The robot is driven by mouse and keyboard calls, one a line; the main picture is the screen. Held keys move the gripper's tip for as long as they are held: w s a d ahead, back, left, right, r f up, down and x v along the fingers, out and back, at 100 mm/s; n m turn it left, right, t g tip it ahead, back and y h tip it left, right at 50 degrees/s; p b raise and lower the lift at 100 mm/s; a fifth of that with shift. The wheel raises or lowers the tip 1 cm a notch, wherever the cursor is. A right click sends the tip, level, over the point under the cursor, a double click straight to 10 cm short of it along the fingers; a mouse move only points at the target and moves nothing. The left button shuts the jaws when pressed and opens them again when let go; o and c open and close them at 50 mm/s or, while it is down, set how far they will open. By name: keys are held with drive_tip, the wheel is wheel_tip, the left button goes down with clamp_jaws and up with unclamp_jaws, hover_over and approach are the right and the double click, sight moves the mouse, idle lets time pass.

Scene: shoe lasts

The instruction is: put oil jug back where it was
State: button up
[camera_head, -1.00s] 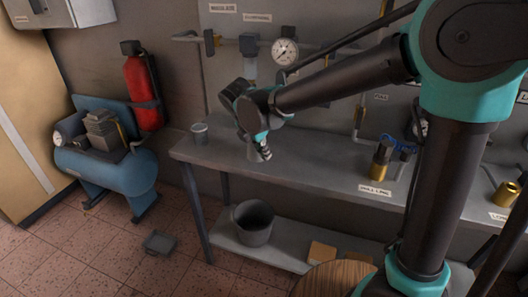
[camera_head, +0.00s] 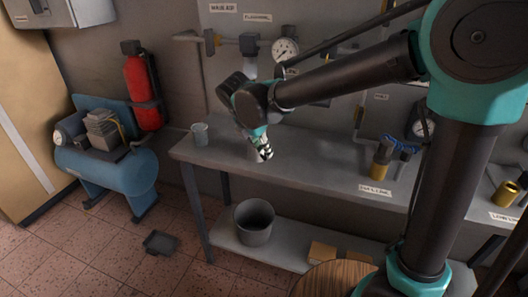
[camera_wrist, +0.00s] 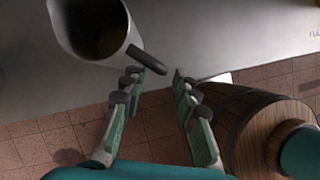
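The oil jug seems to be the pale grey, open-topped vessel with a dark inside (camera_wrist: 72,40), at the upper left of the wrist view. Its dark handle (camera_wrist: 147,60) points toward my fingers. It stands on the grey bench (camera_head: 310,172).
A small grey cup (camera_head: 200,134) stands at the bench's left end. Valves and a gauge (camera_head: 285,50) are on the wall behind. A bucket (camera_head: 253,222) sits on the lower shelf. A wooden barrel (camera_wrist: 250,125) is below at right.

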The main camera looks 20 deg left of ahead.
drive_tip(key=v, duration=1)
drive_tip(key=shift+r, duration=0.15)
